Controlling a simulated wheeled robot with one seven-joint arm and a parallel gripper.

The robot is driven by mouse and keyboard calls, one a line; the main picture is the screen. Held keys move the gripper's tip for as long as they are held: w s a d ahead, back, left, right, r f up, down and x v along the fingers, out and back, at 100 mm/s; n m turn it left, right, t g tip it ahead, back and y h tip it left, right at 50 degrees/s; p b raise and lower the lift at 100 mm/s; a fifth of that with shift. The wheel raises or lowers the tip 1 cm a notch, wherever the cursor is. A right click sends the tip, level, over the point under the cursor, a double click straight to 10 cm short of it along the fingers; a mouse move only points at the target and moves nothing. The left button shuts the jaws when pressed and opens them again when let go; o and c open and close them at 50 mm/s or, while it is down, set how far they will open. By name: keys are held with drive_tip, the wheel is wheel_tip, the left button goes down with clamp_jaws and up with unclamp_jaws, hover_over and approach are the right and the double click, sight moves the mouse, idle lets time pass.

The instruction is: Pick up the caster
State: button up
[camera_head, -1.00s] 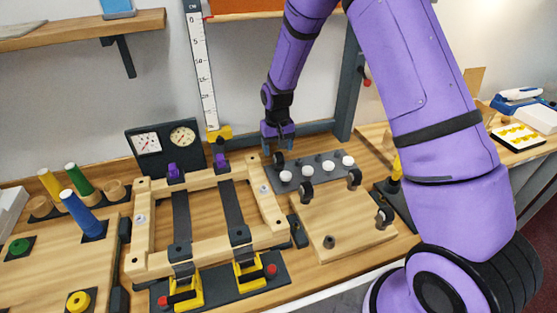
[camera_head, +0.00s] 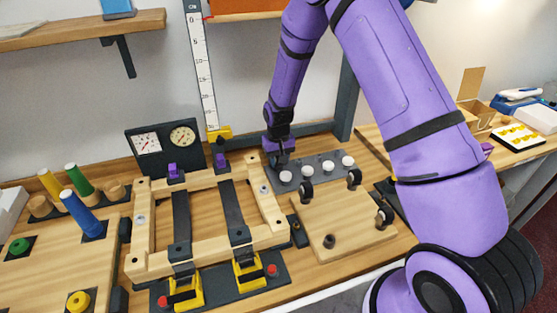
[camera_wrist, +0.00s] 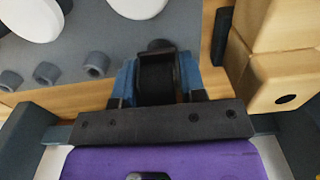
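The caster, with a dark wheel (camera_wrist: 157,78), sits between the two blue fingers of my gripper (camera_wrist: 158,84) in the wrist view. The fingers lie close against both of its sides, and my gripper looks shut on it. In the head view my gripper (camera_head: 281,158) is low at the back left corner of the grey plate (camera_head: 312,178), and it mostly hides this caster. Other dark casters stand at the front left (camera_head: 306,191), the right (camera_head: 354,178) and on the wooden board's right edge (camera_head: 383,215).
Several white discs (camera_head: 307,174) sit on the grey plate. A wooden frame (camera_head: 148,232) with dark straps and yellow clamps (camera_head: 249,272) stands close to the left of my gripper. A wooden board (camera_head: 340,225) lies in front. A dark post (camera_head: 346,100) rises behind.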

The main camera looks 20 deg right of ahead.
drive_tip(key=shift+c, duration=0.9)
drive_tip(key=shift+r, duration=0.15)
drive_tip(key=shift+r, duration=0.6)
wheel_tip(320, 180, up, 2)
drive_tip(key=shift+r, duration=0.2)
drive_tip(key=s+d+r, duration=0.1)
drive_tip(key=s+d, duration=1)
drive_tip(key=shift+d, duration=0.3)
drive_tip(key=shift+r, duration=0.1)
drive_tip(key=shift+r, duration=0.2)
